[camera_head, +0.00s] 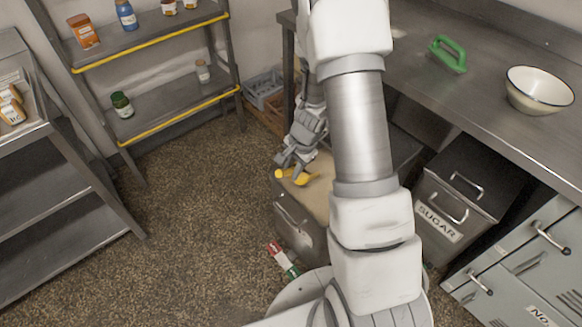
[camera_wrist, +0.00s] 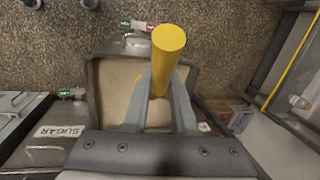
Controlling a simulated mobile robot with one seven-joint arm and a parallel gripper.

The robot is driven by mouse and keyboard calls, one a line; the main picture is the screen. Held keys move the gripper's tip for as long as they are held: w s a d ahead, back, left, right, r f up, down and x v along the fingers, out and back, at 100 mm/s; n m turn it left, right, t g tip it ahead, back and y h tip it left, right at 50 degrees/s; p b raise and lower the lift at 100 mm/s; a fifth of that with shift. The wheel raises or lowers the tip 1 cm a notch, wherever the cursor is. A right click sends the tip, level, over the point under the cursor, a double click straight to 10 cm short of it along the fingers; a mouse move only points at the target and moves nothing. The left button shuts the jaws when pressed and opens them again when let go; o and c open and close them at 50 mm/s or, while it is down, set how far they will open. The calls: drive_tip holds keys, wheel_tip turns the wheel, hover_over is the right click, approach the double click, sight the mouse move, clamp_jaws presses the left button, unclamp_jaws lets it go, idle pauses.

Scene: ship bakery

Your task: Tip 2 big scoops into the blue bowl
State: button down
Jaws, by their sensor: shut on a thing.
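My gripper (camera_head: 294,158) is shut on a yellow scoop (camera_head: 298,177), low beside the counter. In the wrist view, my gripper (camera_wrist: 163,84) has its fingers on either side of the scoop's yellow handle (camera_wrist: 168,48), which points toward the camera. The scoop is over an open bin (camera_head: 298,228) with pale, flour-like contents (camera_wrist: 112,88). A cream bowl with a dark rim (camera_head: 538,92) stands on the counter at the right; no plainly blue bowl shows.
A lidded bin labelled SUGAR (camera_head: 462,200) stands right of the open bin, under the steel counter (camera_head: 415,60). A green-handled tool (camera_head: 447,53) lies on the counter. A red, white and green packet (camera_head: 282,259) is on the floor. Shelves (camera_head: 165,95) stand left; the floor between is clear.

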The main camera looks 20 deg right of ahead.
sight(298, 180)
drive_tip(key=shift+g+y, duration=0.3)
drive_tip(key=shift+w+d+f+b, duration=0.25)
drive_tip(key=shift+f+b, duration=0.65)
drive_tip(key=shift+f, duration=0.55)
drive_tip(key=shift+w+d+f+b, duration=0.1)
drive_tip(key=shift+d+f+b, duration=0.2)
drive_tip(key=shift+f+b, duration=0.95)
drive_tip(key=shift+w+d+f+b, duration=0.25)
drive_tip(key=shift+f+b, duration=0.35)
drive_tip(key=shift+f, duration=1.1)
drive_tip(key=w+d+f+t+h+b, duration=0.1)
drive_tip(key=w+d+f+h+b, duration=0.1)
drive_tip(key=w+d+f+b, duration=0.35)
drive_tip(key=shift+s+a+r+n+t+h+b, duration=0.15)
drive_tip(key=shift+s+a+r+t+h, duration=0.4)
drive_tip(key=shift+s+a+r, duration=0.6)
drive_tip(key=shift+s+a+r+n+t+h+b, duration=0.1)
drive_tip(key=shift+s+a+r+t+h+b, duration=0.35)
drive_tip(key=shift+r, duration=1.05)
drive_tip(key=shift+s+a+r+n+t+h, duration=0.1)
drive_tip(key=shift+s+a+r+t+h, duration=0.4)
drive_tip(key=shift+s+a+r+h, duration=0.55)
drive_tip(key=shift+s+a+r+y, duration=0.15)
drive_tip(key=shift+s+r+y, duration=0.1)
drive_tip(key=shift+y, duration=0.1)
